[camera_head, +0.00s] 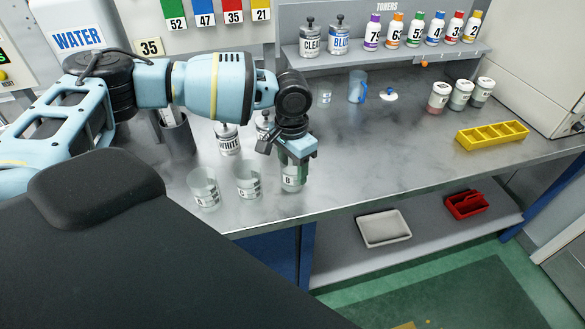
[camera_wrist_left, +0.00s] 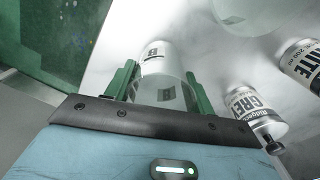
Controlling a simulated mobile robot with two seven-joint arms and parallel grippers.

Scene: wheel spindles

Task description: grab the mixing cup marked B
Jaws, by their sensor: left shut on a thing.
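The mixing cup marked B (camera_head: 291,181) is a clear cup with a white label, near the front edge of the grey bench. My left gripper (camera_head: 295,160) points down over it and is shut on it. In the left wrist view the cup (camera_wrist_left: 162,68) sits between the two green fingers of my gripper (camera_wrist_left: 160,88), its B label showing. I cannot tell whether its base touches the bench. A cup marked A (camera_head: 204,190) and another clear cup (camera_head: 247,180) stand to its left. My right gripper is not in view.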

